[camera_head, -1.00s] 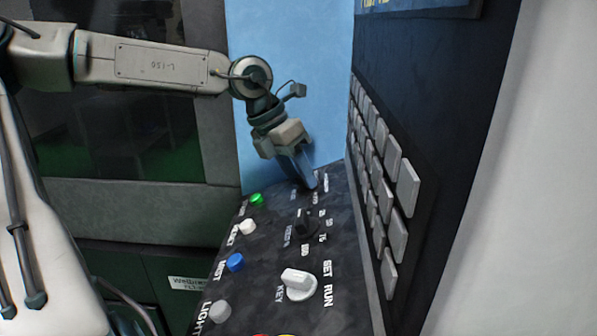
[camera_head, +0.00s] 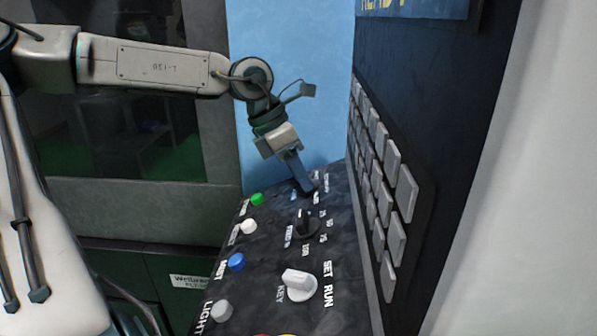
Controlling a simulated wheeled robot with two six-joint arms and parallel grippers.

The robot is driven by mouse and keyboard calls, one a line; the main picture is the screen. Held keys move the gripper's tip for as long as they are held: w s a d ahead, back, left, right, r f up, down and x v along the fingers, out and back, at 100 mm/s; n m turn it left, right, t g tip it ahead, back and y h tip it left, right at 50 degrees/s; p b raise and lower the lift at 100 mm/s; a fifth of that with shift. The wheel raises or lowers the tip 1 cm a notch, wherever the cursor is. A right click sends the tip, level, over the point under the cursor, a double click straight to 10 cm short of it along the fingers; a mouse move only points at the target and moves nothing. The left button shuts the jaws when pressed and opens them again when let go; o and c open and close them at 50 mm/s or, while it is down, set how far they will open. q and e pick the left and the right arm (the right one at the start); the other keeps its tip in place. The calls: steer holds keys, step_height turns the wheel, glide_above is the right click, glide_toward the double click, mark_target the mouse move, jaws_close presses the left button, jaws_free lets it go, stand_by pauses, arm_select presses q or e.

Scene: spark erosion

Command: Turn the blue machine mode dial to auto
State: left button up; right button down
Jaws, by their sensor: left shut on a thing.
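My left gripper (camera_head: 305,187) reaches down to the far end of the dark control panel (camera_head: 262,285). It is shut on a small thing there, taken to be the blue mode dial. The fingers hide nearly all of the dial, so its pointer direction cannot be told. The small white labels beside it are too small to read. My right gripper is not in view.
A black knob (camera_head: 306,224) and a white key switch (camera_head: 299,285) stand nearer on the panel. Green (camera_head: 257,200), white (camera_head: 248,227), blue (camera_head: 236,262) and grey (camera_head: 222,311) buttons line its left side. A keypad (camera_head: 385,180) rises close on the right, below a screen (camera_head: 412,8).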

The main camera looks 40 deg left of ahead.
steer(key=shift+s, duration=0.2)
arm_select(q)
steer(key=o, duration=1)
steer(key=shift+a+r, duration=0.15)
steer(key=shift+r, duration=0.1)
steer(key=b+v, duration=0.1)
steer(key=v, duration=0.9)
steer(key=shift+s+r, duration=0.1)
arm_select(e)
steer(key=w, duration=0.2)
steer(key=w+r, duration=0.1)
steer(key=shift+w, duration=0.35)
